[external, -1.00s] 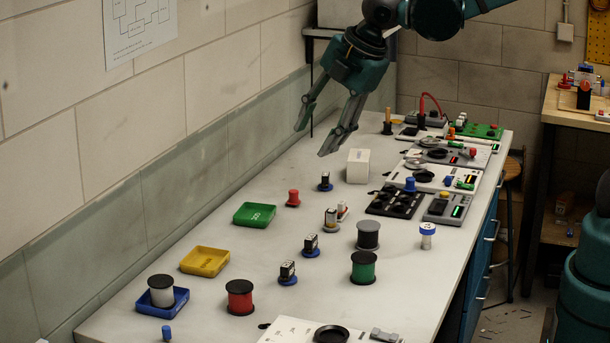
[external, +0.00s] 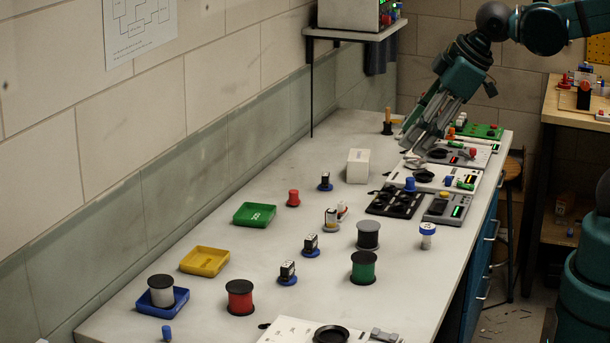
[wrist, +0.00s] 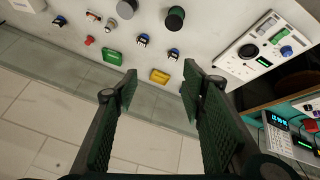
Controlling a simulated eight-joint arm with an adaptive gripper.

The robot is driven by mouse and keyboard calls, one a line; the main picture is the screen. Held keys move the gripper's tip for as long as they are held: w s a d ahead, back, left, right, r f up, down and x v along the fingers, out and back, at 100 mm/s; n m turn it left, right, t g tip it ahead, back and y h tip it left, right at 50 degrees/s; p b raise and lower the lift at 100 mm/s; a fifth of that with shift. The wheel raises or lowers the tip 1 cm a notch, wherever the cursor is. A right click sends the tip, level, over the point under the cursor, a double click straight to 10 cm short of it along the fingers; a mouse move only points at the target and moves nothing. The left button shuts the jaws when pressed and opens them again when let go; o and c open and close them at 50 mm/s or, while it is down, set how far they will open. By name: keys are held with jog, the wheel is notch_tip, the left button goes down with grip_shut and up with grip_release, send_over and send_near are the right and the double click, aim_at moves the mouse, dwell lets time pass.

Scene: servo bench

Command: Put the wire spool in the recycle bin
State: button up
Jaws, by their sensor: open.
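I cannot tell which is the wire spool. The green tray (external: 255,215) has a small pale mark, too small to read; a yellow tray (external: 204,262) lies left of it. No bin is clearly labelled. My gripper (external: 412,144) is open and empty at the bench's far right, away from spools and trays. In the wrist view my fingers (wrist: 160,78) are apart.
A white box (external: 358,166) and dark panels with knobs (external: 396,201) stand near the far right. Small parts on blue bases (external: 311,246) lie between trays and spools. A shelf (external: 350,33) with a device hangs at the back wall. Patches of bare bench lie between objects.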

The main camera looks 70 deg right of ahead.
jog(key=s+d+f+m, duration=0.2)
jog(key=s+f+m, duration=0.1)
jog(key=s, duration=0.4)
jog(key=shift+s+m+t, duration=0.15)
jog(key=shift+m+t, duration=0.15)
jog(key=shift+m, duration=0.6)
